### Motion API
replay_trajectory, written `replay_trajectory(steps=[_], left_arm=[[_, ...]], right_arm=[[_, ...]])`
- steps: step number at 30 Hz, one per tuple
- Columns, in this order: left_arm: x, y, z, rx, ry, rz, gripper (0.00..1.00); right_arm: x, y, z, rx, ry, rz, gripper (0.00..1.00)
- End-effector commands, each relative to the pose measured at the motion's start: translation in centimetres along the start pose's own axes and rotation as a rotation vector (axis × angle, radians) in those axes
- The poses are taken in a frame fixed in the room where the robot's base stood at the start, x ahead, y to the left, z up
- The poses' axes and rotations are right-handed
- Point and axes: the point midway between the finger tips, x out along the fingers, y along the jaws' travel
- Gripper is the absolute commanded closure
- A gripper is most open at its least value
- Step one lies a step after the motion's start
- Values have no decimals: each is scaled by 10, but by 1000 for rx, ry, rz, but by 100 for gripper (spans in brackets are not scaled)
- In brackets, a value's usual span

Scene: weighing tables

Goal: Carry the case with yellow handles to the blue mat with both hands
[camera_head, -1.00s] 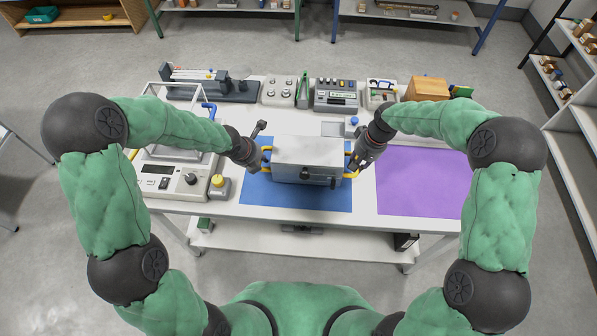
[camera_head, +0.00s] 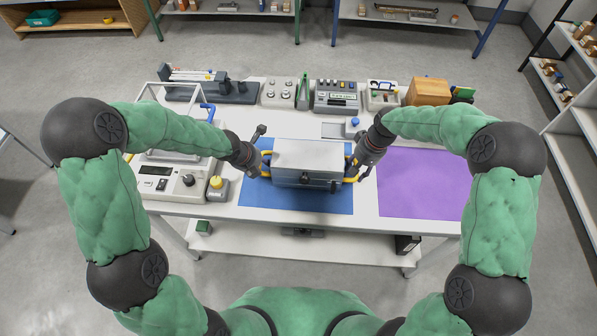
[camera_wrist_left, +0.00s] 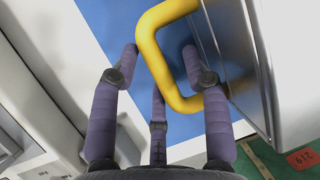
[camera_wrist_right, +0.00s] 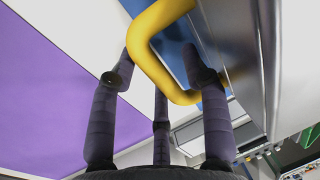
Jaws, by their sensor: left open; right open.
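The silver-grey case (camera_head: 307,163) with a yellow handle at each end sits over the blue mat (camera_head: 296,201); whether it rests on it or hovers cannot be told. My left gripper (camera_head: 264,168) is open at the left handle. In the left wrist view the yellow handle (camera_wrist_left: 160,55) passes between the spread fingers (camera_wrist_left: 163,60). My right gripper (camera_head: 354,170) is open at the right handle. In the right wrist view that handle (camera_wrist_right: 150,50) lies between the open fingers (camera_wrist_right: 160,55). The mat's back part is hidden by the case.
A purple mat (camera_head: 420,185) lies to the right, bare. A balance (camera_head: 170,182) and a small box with a yellow button (camera_head: 216,187) stand left of the blue mat. Several instruments, including a grey panel device (camera_head: 336,97), and a wooden box (camera_head: 428,91) line the table's back.

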Motion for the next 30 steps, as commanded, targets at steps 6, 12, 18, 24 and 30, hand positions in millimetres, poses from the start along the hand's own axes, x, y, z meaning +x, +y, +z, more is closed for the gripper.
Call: replay_trajectory(steps=[6, 12, 18, 24, 30], left_arm=[[-21, 0, 2, -1, -4, 1, 53], [-55, 0, 2, -1, -5, 1, 53], [-92, 0, 1, 1, -4, -1, 53], [-112, 0, 0, 2, 0, 0, 53], [-118, 0, 0, 2, 1, -1, 53]], right_arm=[[0, 0, 0, 0, 0, 0, 53], [0, 0, 0, 0, 0, 0, 53], [0, 0, 0, 0, 0, 0, 53], [0, 0, 0, 0, 0, 0, 53], [-7, 0, -1, 0, 3, 0, 53]])
